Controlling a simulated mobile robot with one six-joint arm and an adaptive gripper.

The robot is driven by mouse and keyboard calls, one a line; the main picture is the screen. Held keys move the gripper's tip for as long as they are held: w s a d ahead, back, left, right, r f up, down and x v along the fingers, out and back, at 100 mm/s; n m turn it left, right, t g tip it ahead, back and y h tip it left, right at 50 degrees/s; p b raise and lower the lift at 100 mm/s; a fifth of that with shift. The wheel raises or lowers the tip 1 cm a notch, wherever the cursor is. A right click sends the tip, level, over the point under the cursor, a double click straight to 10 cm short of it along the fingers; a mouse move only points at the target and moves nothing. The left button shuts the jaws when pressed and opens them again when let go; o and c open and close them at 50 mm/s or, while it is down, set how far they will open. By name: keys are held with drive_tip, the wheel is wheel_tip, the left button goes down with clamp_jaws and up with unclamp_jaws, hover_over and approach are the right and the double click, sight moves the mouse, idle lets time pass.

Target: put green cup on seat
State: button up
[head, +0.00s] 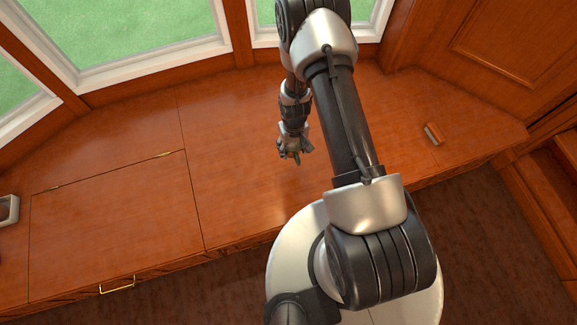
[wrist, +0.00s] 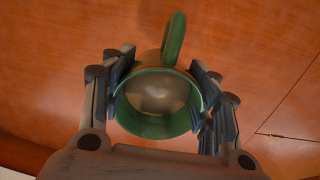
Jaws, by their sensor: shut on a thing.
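The green cup (wrist: 150,128) sits between the two fingers of my gripper (wrist: 160,95) in the wrist view. The fingers are shut on it from both sides. Its open mouth faces the camera, showing a pale inside, and its handle points up in the picture. In the head view my gripper (head: 295,150) is over the wooden seat (head: 240,190) under the windows. I cannot tell whether the cup touches the seat.
A small reddish-brown block (head: 433,134) lies on the seat's right part. A pale box-like object (head: 8,211) stands at the far left edge. The seat has a hinged panel (head: 120,220) with a brass handle (head: 117,285) on the front below. The seat's middle is bare.

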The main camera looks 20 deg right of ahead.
sight(292, 171)
wheel_tip(292, 171, down, 17)
drive_tip(key=b, duration=0.4)
drive_tip(key=shift+a+r+b, duration=0.1)
drive_tip(key=shift+b, duration=0.2)
drive_tip(key=shift+f, duration=0.25)
drive_tip(key=o, duration=1.2)
drive_tip(key=shift+r, duration=0.1)
